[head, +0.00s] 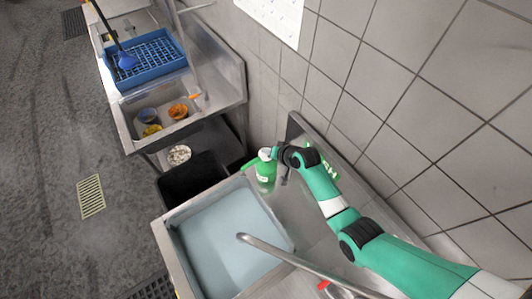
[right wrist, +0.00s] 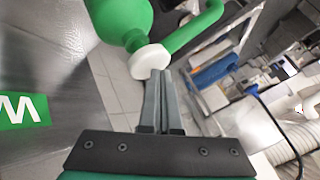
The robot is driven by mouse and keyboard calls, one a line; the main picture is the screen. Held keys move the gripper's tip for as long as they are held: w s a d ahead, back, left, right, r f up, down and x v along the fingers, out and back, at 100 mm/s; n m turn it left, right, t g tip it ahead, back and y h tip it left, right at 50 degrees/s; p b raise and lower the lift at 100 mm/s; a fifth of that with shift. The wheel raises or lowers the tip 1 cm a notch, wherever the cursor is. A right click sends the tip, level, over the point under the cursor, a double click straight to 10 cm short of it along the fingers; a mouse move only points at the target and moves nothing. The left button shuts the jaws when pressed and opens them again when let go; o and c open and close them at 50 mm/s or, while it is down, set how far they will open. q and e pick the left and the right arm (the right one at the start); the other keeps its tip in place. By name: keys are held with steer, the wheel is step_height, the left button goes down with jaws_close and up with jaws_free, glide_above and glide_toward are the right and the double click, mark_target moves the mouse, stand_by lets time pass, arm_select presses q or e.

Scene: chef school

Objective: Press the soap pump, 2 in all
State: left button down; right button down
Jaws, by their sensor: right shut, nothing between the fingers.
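The green soap bottle (head: 265,172) stands on the steel ledge behind the sink, against the tiled wall side. Its white pump top (head: 265,154) is uppermost, and a green spout points left. My right gripper (head: 282,172) is just to the right of the bottle in the head view, with its fingers shut. In the right wrist view, the shut fingertips (right wrist: 159,76) overlap the edge of the white pump top (right wrist: 149,62); I cannot tell whether they touch it. The green bottle body (right wrist: 122,14) is cut off by the top of that view. My left gripper is not in view.
A sink basin (head: 222,232) lies in front of the bottle, with a curved steel faucet (head: 290,258) across its near side. A black bin (head: 190,180) stands beyond it. A blue rack (head: 155,58) and several bowls sit on the far counter.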

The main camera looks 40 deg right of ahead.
steer(key=shift+f+b, duration=0.55)
steer(key=shift+f, duration=0.2)
steer(key=shift+r, duration=0.15)
stand_by(0.4)
steer(key=shift+r+p, duration=1.35)
steer(key=shift+p, duration=0.05)
step_height(320, 180, up, 5)
steer(key=p, duration=0.5)
steer(key=shift+r, duration=0.1)
stand_by(1.6)
